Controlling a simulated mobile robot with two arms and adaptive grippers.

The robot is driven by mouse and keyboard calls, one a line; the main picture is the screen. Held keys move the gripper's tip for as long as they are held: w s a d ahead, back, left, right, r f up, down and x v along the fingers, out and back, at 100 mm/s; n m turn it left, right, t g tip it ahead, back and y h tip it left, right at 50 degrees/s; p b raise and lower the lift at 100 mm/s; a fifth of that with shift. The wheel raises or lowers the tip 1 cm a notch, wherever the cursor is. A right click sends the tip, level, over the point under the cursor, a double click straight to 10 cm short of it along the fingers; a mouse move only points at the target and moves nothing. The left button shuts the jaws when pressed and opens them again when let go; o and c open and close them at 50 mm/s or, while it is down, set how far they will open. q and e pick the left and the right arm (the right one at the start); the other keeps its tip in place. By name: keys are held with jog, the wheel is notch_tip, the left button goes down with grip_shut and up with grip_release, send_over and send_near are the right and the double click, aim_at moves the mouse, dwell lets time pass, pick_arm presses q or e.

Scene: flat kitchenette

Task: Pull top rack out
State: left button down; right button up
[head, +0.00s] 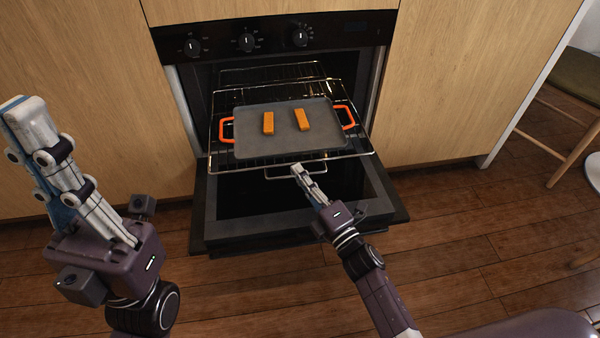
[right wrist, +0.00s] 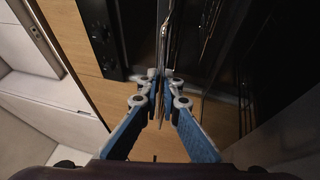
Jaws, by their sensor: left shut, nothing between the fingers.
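The oven (head: 205,195) has its door folded down, with a wire rack (head: 225,166) extending out of the opening above the door. A grey tray (head: 285,143) with orange handles sits on this rack, and two orange sticks (head: 268,123) lie on it. My right gripper (head: 297,169) is at the rack's front bar. In the right wrist view, the right gripper's fingers (right wrist: 161,78) are closed on the thin metal edge of the rack (right wrist: 164,35). My left gripper (head: 22,108) is shut and empty, raised at the far left, away from the oven.
Another wire grid (head: 270,72) shows further back in the oven. Control knobs (head: 247,43) line the panel above. Wooden cabinets (head: 470,80) flank the oven. A chair (head: 565,120) stands at the right. The wooden floor (head: 470,270) in front is clear.

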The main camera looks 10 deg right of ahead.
jog(key=o, duration=0.5)
jog(key=v, duration=1.2)
